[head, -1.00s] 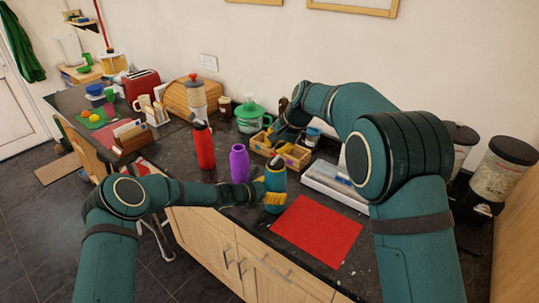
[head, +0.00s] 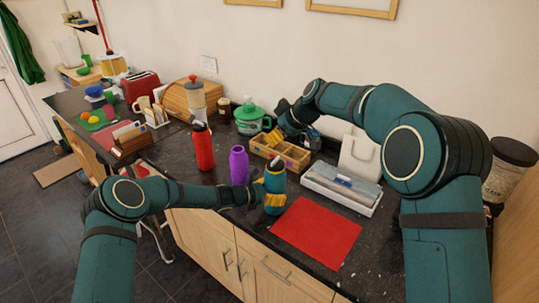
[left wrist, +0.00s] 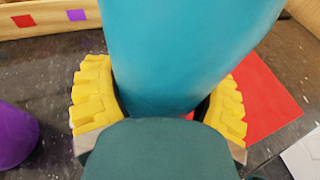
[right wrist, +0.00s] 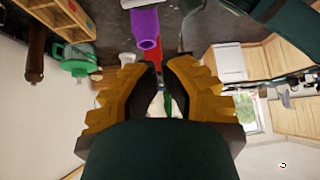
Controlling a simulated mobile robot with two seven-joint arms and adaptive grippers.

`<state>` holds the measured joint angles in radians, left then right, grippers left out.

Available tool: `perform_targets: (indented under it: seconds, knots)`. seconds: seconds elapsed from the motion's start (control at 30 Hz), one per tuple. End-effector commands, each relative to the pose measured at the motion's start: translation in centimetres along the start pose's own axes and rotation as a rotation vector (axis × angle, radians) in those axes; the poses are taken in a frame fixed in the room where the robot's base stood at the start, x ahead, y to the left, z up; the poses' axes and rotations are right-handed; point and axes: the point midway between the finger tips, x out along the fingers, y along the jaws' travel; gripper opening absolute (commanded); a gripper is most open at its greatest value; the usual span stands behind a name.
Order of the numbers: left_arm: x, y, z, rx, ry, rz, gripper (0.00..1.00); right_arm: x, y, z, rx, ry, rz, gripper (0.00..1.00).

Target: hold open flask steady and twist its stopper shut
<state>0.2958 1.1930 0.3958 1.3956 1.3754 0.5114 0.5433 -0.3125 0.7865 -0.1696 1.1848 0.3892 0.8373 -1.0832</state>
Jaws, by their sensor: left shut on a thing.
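The teal flask (head: 275,180) stands at the counter's front edge, its upper end dark. My left gripper (head: 273,198) is shut around its body from the left. In the left wrist view its yellow fingers (left wrist: 160,108) lie on both sides of the teal wall (left wrist: 170,50). My right gripper (head: 275,137) is raised over the back left part of a wooden compartment box (head: 292,158). In the right wrist view its fingers (right wrist: 161,66) are apart by a narrow gap, with background showing through and nothing clearly held. I cannot make out the stopper.
A purple flask (head: 238,165) and a red bottle (head: 203,147) stand left of the teal flask. A red mat (head: 318,232) lies flat to its right. A white tray (head: 342,188) and a green lidded pot (head: 250,117) are farther back.

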Motion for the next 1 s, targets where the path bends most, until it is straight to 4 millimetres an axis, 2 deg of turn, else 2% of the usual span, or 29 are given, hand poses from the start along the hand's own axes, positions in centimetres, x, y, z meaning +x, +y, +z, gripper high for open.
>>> perform_targets:
  seconds: [0.17, 0.7, 0.8, 1.0]
  knots:
    - [0.0, 0.0, 0.1, 0.001, -0.002, 0.000, 0.30, 1.3, 0.0, 0.0, -0.020, 0.001, -0.002, 0.00]
    - [0.0, 0.0, 0.1, 0.001, -0.002, 0.000, 0.30, 10.3, -0.1, 0.0, -0.019, 0.000, -0.001, 0.00]
    - [0.0, 0.0, 0.1, 0.001, -0.002, 0.000, 0.30, 9.1, 0.1, 0.8, -0.015, 0.002, 0.001, 0.00]
    - [0.0, 0.0, 0.1, 0.001, -0.002, 0.000, 0.30, 8.0, 0.1, 2.3, -0.015, 0.002, 0.000, 0.00]
